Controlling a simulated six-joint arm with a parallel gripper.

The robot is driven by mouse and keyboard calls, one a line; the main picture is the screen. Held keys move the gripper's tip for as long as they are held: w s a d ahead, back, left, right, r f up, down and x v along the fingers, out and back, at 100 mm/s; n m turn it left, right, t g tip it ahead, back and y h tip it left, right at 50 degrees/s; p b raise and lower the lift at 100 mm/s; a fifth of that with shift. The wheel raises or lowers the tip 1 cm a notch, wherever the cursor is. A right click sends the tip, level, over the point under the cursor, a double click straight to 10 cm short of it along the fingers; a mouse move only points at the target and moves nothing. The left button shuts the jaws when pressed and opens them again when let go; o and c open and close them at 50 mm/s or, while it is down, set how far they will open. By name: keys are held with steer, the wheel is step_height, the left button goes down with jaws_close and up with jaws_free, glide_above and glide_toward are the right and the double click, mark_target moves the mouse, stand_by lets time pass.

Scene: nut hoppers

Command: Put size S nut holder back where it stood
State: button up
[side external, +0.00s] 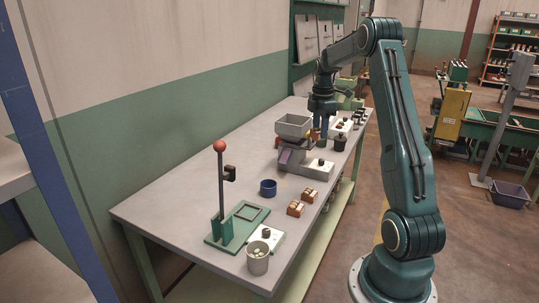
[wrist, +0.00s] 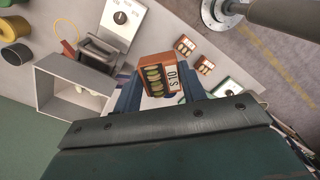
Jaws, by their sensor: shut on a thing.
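My gripper (wrist: 160,88) is shut on a small orange-brown nut holder (wrist: 152,73), with a blue finger on each side of it. The holder's white label reads S 10, and rows of yellowish nuts show in it. In the side external view my gripper (side external: 321,125) is above the far half of the bench, beside the grey hopper (side external: 293,126); the held holder is mostly hidden there. Two more orange-brown holders (side external: 295,209) (side external: 309,196) rest on the bench toward its front edge. They also show in the wrist view (wrist: 186,46) (wrist: 205,65), their labels too small to read.
A blue cup (side external: 268,187), a green stand with a red ball (side external: 220,147) and a grey bucket (side external: 257,262) stand on the near bench. A dial box (wrist: 122,18) is beside the hopper (wrist: 48,115). The near left of the bench is clear.

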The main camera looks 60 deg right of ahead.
steer(key=shift+f, duration=0.1)
step_height(320, 180, down, 20)
steer(key=shift+r, duration=0.1)
stand_by(1.0)
steer(key=o, duration=1.1)
step_height(320, 180, up, 12)
stand_by(0.4)
stand_by(0.5)
